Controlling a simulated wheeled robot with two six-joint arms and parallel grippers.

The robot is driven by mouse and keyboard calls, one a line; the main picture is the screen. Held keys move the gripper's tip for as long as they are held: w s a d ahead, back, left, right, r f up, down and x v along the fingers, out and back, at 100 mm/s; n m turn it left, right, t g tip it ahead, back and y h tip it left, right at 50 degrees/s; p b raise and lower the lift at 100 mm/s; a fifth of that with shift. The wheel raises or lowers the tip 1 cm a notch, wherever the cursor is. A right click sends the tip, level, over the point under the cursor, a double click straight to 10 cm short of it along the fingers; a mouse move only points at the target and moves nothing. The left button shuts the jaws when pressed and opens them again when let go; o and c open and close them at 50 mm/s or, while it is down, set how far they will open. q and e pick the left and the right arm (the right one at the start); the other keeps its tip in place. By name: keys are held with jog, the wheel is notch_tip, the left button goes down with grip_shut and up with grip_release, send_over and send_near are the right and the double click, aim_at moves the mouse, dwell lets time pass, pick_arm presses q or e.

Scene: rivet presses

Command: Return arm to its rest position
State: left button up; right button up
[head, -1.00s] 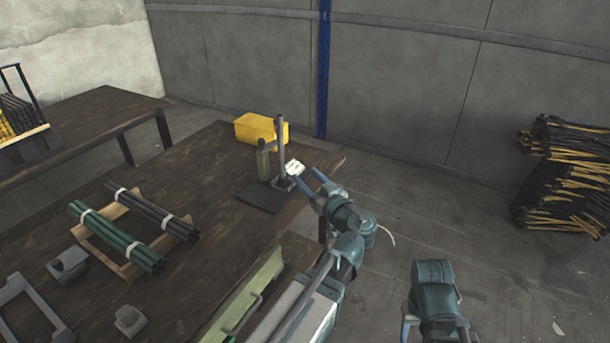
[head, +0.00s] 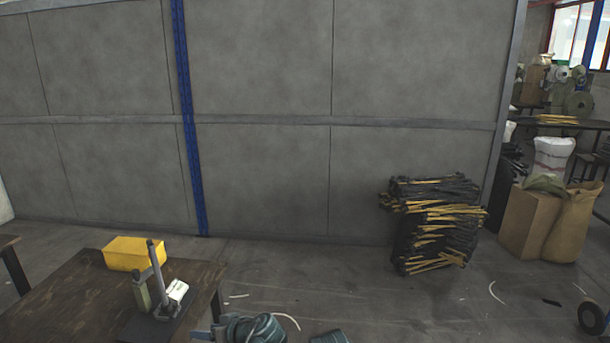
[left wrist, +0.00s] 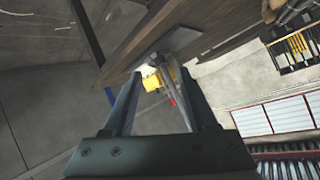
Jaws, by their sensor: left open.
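My left gripper (head: 206,333) shows at the bottom edge of the head view, just right of the table corner and the rivet press. In the left wrist view its two fingers (left wrist: 160,104) stand wide apart with nothing between their tips. The press (head: 157,275) has a grey upright post, a greenish body and a dark base on the table. A white piece (head: 177,289) sits at its right side. My right gripper is not seen; only a small teal part of an arm shows at the bottom edge.
A yellow bin (head: 135,253) stands on the dark wooden table (head: 65,295) behind the press. A stack of black and yellow strips (head: 435,228) stands on the floor by the grey wall. Sacks (head: 567,222) stand at the right.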

pick_arm(q)
jog(key=s+d+m+g+h+p, duration=0.3)
jog(key=s+d+m+h+p, duration=0.1)
jog(key=d, duration=0.5)
jog(key=s+d+r+m+g+h+p, duration=0.1)
jog(key=s+d+m+g+h+p, duration=0.2)
jog(key=s+d+m+h+p, duration=0.2)
jog(key=s+d+m, duration=0.2)
jog(key=s+d, duration=0.2)
jog(key=d, duration=0.1)
jog(key=shift+s, duration=0.25)
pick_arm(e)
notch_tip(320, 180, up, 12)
pick_arm(q)
jog(key=shift+r, duration=0.1)
